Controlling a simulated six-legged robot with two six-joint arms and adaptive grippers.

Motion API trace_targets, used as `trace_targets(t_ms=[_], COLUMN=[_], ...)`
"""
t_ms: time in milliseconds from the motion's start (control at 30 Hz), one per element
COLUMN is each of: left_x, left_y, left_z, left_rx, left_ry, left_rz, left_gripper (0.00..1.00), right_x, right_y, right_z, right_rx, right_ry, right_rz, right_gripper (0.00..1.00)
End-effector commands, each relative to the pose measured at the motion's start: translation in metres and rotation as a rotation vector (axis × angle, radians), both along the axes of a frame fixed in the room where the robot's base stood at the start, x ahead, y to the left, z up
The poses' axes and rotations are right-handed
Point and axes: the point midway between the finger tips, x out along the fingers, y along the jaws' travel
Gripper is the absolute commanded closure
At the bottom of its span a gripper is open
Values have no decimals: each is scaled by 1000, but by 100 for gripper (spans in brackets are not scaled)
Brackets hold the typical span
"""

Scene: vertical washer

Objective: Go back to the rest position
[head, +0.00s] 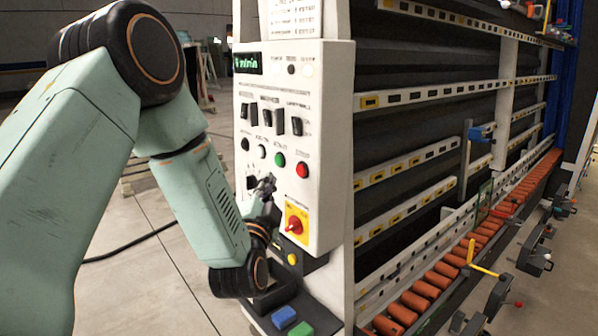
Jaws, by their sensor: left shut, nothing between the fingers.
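My left arm comes in from the left and reaches down to the washer's control panel (318,160). My left gripper (266,184) is small and dark in front of the panel's lower left part. It is shut and holds nothing. It is left of the red and yellow rotary switch (297,222) and below the green button (280,160) and the red button (302,170). I cannot tell whether its tips touch the panel. My right gripper is not in view.
The vertical washer (440,120) fills the right side, with orange rollers (427,289) along its lower edge and clamps (535,262) sticking out. A lower ledge holds a blue button (284,317) and a green button (301,329). Open floor (130,285) lies at the left, with a dark cable (130,244).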

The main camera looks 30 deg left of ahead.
Motion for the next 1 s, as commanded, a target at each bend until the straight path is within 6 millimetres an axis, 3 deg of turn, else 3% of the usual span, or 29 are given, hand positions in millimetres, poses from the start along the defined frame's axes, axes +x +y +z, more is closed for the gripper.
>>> trace_targets(t_ms=[433, 567, 667, 767, 800, 1000], left_x=[0, 2, 4, -2, -9, -59], left_y=[0, -1, -8, -26, -35, -71], left_z=[0, -7, -32, -80, -109, -230], left_rx=[-4, -95, -288, -536, -625, -946], left_ry=[-1, -3, 48, 164, 224, 495], left_rz=[-1, -28, -83, -131, -137, -84], left_gripper=[100, 100, 100, 100, 100, 100], right_x=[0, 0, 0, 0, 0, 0], right_y=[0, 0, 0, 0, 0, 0], right_z=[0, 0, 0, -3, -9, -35], right_rx=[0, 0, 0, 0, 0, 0], right_ry=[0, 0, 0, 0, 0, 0], right_rz=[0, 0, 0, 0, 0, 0], right_gripper=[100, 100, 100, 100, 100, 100])
